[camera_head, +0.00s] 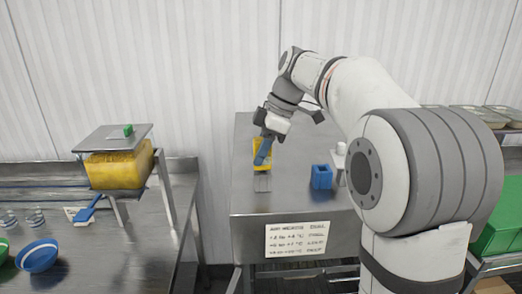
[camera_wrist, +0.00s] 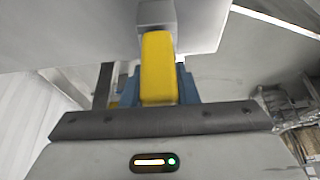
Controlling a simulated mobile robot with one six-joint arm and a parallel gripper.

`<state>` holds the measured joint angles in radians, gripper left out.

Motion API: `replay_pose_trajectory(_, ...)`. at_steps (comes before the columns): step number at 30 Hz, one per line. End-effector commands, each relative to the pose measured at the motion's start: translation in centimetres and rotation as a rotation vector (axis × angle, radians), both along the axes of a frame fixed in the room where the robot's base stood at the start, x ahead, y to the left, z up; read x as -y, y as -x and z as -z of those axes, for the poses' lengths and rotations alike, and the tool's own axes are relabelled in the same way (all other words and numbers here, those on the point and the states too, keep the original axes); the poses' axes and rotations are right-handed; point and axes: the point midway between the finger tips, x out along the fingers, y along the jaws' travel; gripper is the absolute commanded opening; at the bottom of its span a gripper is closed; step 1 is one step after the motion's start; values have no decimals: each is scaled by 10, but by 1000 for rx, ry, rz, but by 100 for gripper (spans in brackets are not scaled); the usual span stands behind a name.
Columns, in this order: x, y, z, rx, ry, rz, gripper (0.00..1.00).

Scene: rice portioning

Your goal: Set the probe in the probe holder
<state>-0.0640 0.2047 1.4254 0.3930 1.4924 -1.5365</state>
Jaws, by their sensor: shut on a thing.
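My gripper (camera_head: 263,156) is over the steel table, its blue fingers shut on a yellow probe (camera_head: 257,146). A grey block (camera_head: 262,184) shows just below the yellow part; I cannot tell whether it touches the table. In the wrist view, the yellow probe (camera_wrist: 158,68) lies between the blue fingers of my gripper (camera_wrist: 160,84), with a grey piece (camera_wrist: 156,13) at its far end. A blue block with an opening on top (camera_head: 321,177), likely the probe holder, stands on the table to the right of my gripper, apart from it.
The steel table (camera_head: 277,205) has a clear top between gripper and blue block. A white object (camera_head: 340,157) stands behind the block, close to my arm. A sheet of writing (camera_head: 297,240) hangs on its front. Left, another counter holds a yellow container (camera_head: 118,170) and blue bowl (camera_head: 37,256).

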Motion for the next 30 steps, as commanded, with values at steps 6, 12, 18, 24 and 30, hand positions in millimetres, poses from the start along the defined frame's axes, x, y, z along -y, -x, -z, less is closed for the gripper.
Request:
replay_pose_trajectory(6,0,0,0,0,0,-1,3)
replay_pose_trajectory(12,-1,0,1,0,0,-1,3)
replay_pose_trajectory(18,-1,0,4,0,0,-1,3)
replay_pose_trajectory(24,-1,0,5,1,0,-2,3)
replay_pose_trajectory(30,-1,0,5,1,0,-2,3)
